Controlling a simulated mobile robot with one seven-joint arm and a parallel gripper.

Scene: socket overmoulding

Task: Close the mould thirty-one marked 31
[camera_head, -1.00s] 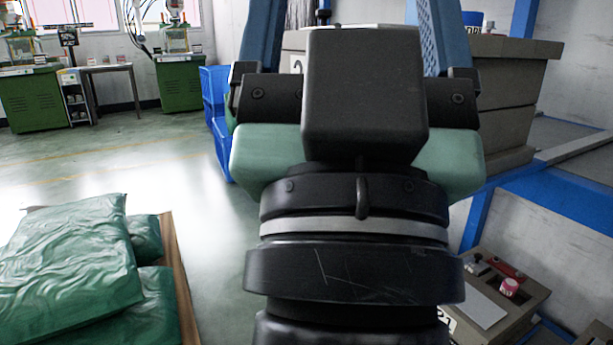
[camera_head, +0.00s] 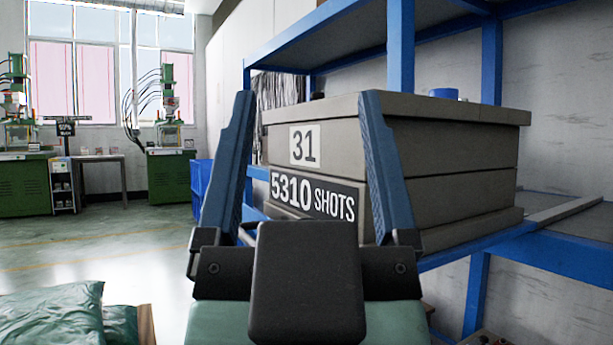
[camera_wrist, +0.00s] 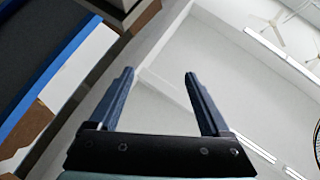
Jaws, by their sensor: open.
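Mould thirty-one (camera_head: 440,150) is a grey-brown block in stacked layers on the blue rack, right of centre in the head view. Its front carries a white "31" label (camera_head: 304,145) and a dark "5310 SHOTS" plate. Horizontal seams run along its side, and I see no wide gap between the layers. My gripper (camera_head: 308,96) is open and empty, its two blue fingers pointing up in front of the mould's front face. The right finger covers part of that face; I cannot tell whether it touches. The wrist view also shows the open gripper (camera_wrist: 159,73), with mostly ceiling beyond.
The blue rack (camera_head: 402,45) has an upright and an upper shelf close to the mould. Green bags (camera_head: 55,315) lie at the lower left. Green machines (camera_head: 172,175) and a small table (camera_head: 100,160) stand far back. The floor at left is open.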

